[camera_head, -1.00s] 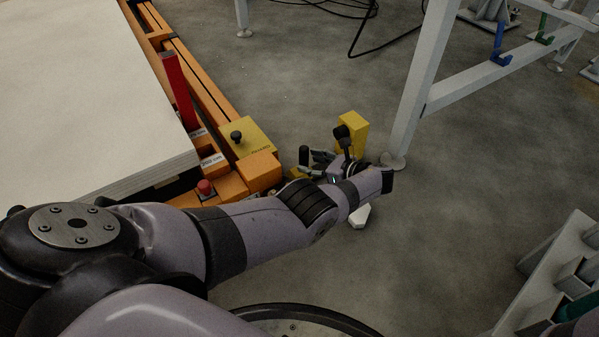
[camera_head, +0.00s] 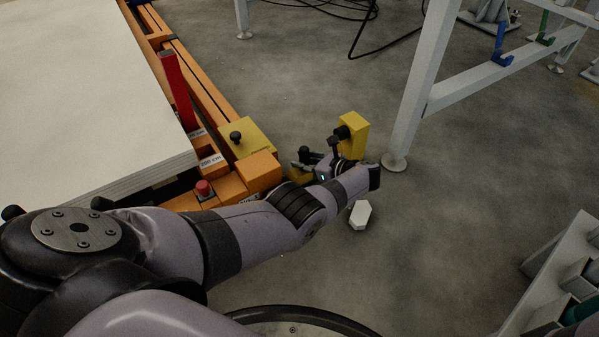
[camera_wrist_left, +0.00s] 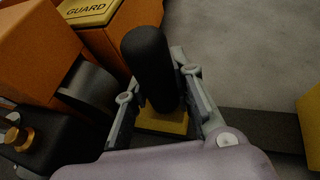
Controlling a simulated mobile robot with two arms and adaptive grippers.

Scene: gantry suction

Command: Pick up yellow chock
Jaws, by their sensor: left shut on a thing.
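The yellow chock (camera_head: 299,175) is low beside the orange frame, mostly hidden by my gripper and wrist in the head view. In the left wrist view it shows as a yellow base (camera_wrist_left: 165,122) with a thick black upright handle (camera_wrist_left: 150,65). My left gripper (camera_head: 308,163) is around this handle, with one finger on each side, and is shut on it. In the left wrist view the fingers (camera_wrist_left: 158,88) flank the handle above the yellow base. I cannot tell whether the base touches the floor. My right gripper is not in view.
A yellow block (camera_head: 353,132) stands just beyond my wrist, close to a white table leg (camera_head: 408,105). The orange frame (camera_head: 262,171) with a yellow guard plate (camera_head: 248,140) and red button (camera_head: 203,188) lies left. A white hexagonal piece (camera_head: 360,215) lies on the floor.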

